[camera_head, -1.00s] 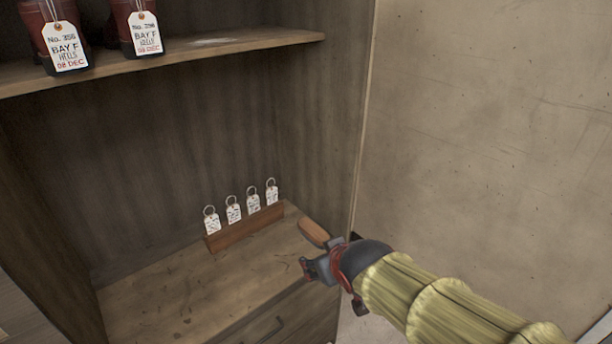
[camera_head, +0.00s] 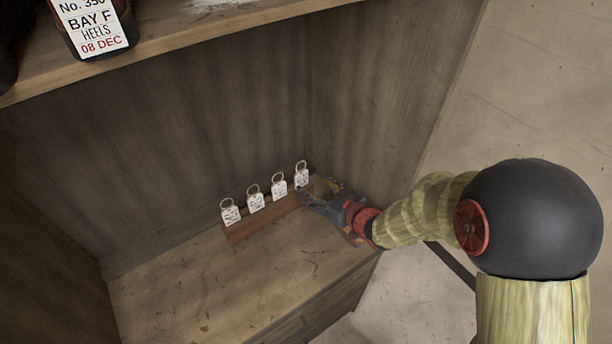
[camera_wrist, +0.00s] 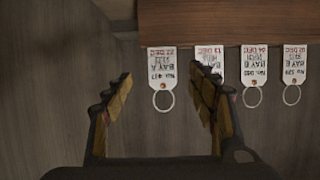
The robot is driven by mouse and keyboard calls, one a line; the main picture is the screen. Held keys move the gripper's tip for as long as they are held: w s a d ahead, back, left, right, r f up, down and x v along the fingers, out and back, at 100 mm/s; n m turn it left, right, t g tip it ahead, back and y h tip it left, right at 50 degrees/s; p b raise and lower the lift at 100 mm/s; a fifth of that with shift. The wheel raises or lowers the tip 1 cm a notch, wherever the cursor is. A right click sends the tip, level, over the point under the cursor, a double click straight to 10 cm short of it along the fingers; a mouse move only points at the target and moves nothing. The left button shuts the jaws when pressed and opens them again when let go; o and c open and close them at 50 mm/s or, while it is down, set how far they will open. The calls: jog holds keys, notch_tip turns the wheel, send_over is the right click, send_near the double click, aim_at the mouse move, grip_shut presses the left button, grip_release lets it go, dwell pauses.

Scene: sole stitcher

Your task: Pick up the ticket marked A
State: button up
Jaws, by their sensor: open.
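Several white paper tickets with metal rings stand in a row along a brown wooden rack (camera_head: 262,222) on the cabinet's lower shelf. In the wrist view they appear upside down; the leftmost ticket (camera_wrist: 162,68) seems to read BAY A. It matches the rightmost ticket in the head view (camera_head: 301,178). The other tickets (camera_wrist: 254,66) have print that is partly too small to read surely. My gripper (camera_head: 318,190) is open and empty by the rack's right end. In the wrist view its fingers (camera_wrist: 160,74) lie either side of the leftmost ticket, whose ring hangs between them; the depth gap is unclear.
An upper shelf (camera_head: 190,42) overhangs the rack and holds dark footwear with a large tag (camera_head: 92,30). The cabinet's back wall (camera_head: 200,140) is close behind the tickets. The lower shelf top (camera_head: 190,290) is bare in front and left of the rack.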

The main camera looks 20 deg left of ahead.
aim_at(302, 180)
jog(key=b+x, duration=0.2)
jog(key=x, duration=0.3)
jog(key=shift+a+f, duration=0.1)
jog(key=shift+a, duration=0.25)
jog(key=c, duration=0.4)
jog(key=c, duration=0.6)
jog(key=shift+o, duration=0.2)
